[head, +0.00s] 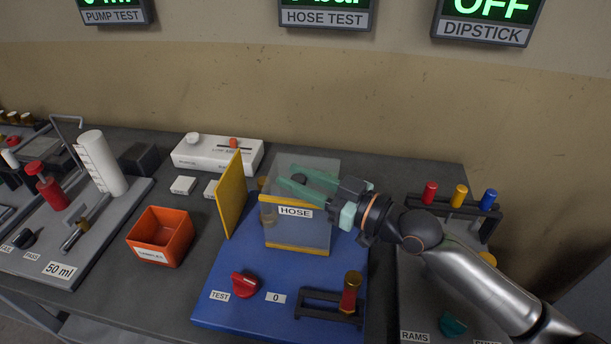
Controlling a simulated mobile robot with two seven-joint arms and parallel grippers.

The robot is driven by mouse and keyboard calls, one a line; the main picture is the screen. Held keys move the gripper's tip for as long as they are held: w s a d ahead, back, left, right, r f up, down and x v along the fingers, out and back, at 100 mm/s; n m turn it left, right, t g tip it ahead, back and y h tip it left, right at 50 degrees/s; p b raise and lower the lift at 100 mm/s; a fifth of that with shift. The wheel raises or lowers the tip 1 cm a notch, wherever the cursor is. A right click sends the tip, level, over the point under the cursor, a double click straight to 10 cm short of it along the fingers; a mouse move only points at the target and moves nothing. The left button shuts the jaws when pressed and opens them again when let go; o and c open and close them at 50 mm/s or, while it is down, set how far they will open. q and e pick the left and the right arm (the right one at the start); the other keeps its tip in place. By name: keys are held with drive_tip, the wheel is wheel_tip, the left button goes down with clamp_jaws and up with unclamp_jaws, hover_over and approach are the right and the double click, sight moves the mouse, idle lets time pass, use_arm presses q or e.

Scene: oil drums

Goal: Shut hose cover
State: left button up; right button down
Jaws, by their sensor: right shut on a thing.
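The hose test box (295,235), labelled HOSE, stands on a blue base panel (225,265). It has see-through walls and yellow edging. A yellow panel (232,195), which looks like its cover, stands upright and swung out at the box's left side, so the cover is open. My right gripper (293,180) reaches in from the right, its green fingers at the upper part of the box. It is shut on a small dark part (298,179) between the fingers, mostly hidden. A brass-coloured fitting (266,208) shows inside at the left. My left gripper is not in view.
A red TEST knob (245,284) and a rack with a red-and-brass fitting (350,292) sit at the blue panel's front. An orange bin (161,236) stands left of the yellow panel. A white device (217,153) is behind; a rack of coloured plugs (459,196) is right.

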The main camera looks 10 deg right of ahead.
drive_tip(key=w+a+p, duration=0.2)
drive_tip(key=w+a, duration=0.1)
drive_tip(key=a, duration=0.4)
drive_tip(key=shift+a, duration=0.15)
drive_tip(key=shift+r, duration=0.1)
drive_tip(key=c, duration=1)
unclamp_jaws()
drive_tip(key=o, duration=0.4)
drive_tip(key=shift+a, duration=0.15)
drive_tip(key=b+v, duration=0.1)
drive_tip(key=v, duration=1.1)
drive_tip(key=shift+s+d+b, duration=0.15)
drive_tip(key=shift+d+b, duration=0.05)
drive_tip(key=shift+b, duration=0.15)
